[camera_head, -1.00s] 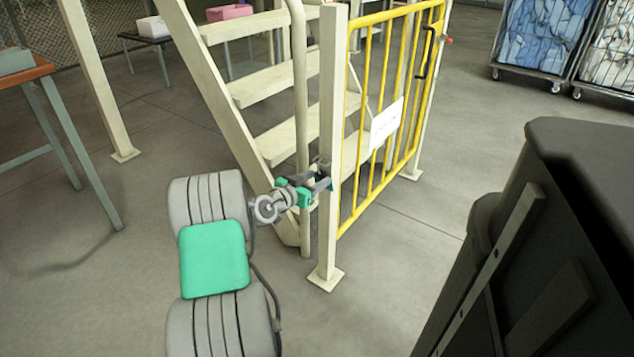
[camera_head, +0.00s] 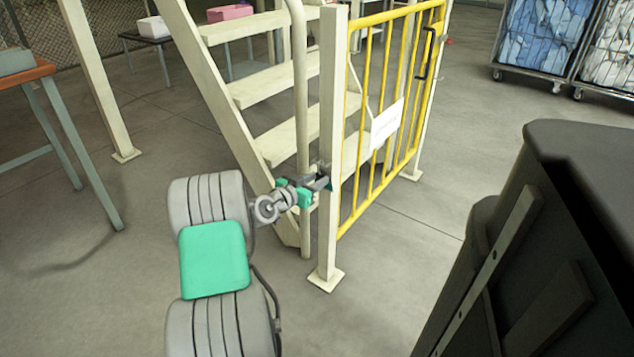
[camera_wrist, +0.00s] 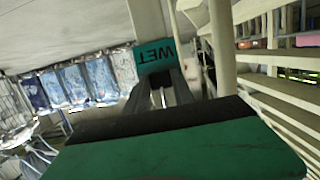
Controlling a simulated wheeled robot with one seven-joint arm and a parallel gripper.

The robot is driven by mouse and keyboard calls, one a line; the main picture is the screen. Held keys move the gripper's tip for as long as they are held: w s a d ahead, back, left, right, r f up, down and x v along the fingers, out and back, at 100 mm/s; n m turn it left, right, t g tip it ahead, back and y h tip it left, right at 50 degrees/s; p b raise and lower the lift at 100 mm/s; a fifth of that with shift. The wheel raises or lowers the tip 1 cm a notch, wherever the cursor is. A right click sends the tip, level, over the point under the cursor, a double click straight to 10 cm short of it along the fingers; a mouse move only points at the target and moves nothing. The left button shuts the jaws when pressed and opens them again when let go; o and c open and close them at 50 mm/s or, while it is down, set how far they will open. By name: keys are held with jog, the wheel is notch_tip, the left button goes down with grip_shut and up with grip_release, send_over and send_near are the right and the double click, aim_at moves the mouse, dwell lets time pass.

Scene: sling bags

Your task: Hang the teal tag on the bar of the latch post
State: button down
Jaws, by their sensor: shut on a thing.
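The teal tag (camera_wrist: 155,58) with the word WET shows upside down in the wrist view, at the tips of my gripper (camera_wrist: 161,92). My gripper is shut on it. Only a small teal bit of the tag (camera_head: 330,186) shows there, against the post. In the wrist view a cream post (camera_wrist: 143,20) stands directly behind the tag. The bar is hidden or too small to make out, and I cannot tell whether the tag touches it.
A yellow gate (camera_head: 390,120) extends right of the post. Cream stairs (camera_head: 270,85) with a handrail (camera_head: 301,100) stand close behind and left of my gripper. A dark bin (camera_head: 580,230) fills the right foreground. Wire carts (camera_head: 540,40) stand far right. Floor between is clear.

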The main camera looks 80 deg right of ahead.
aim_at(318, 172)
jog(key=shift+s+d+r+p, duration=0.15)
jog(key=shift+r+p, duration=0.15)
jog(key=shift+r, duration=0.7)
jog(key=shift+w+d+r+p, duration=0.1)
jog(key=shift+r+p, duration=0.2)
jog(key=shift+r, duration=0.7)
jog(key=shift+w+a+f+b, duration=0.15)
jog(key=shift+w+a, duration=0.1)
jog(key=shift+a, duration=0.35)
jog(key=shift+w+a+f+b, duration=0.1)
jog(key=shift+w+a+f, duration=0.15)
jog(key=shift+a, duration=0.4)
jog(key=shift+w+a+f+b, duration=0.1)
jog(key=shift+w+a, duration=0.2)
jog(key=shift+a, duration=0.3)
jog(key=shift+w+a+f+b, duration=0.15)
jog(key=shift+w+a, duration=0.25)
jog(key=shift+a, duration=0.6)
jog(key=shift+w+a+b, duration=0.2)
jog(key=shift+w+a, duration=0.2)
jog(key=shift+a, duration=0.6)
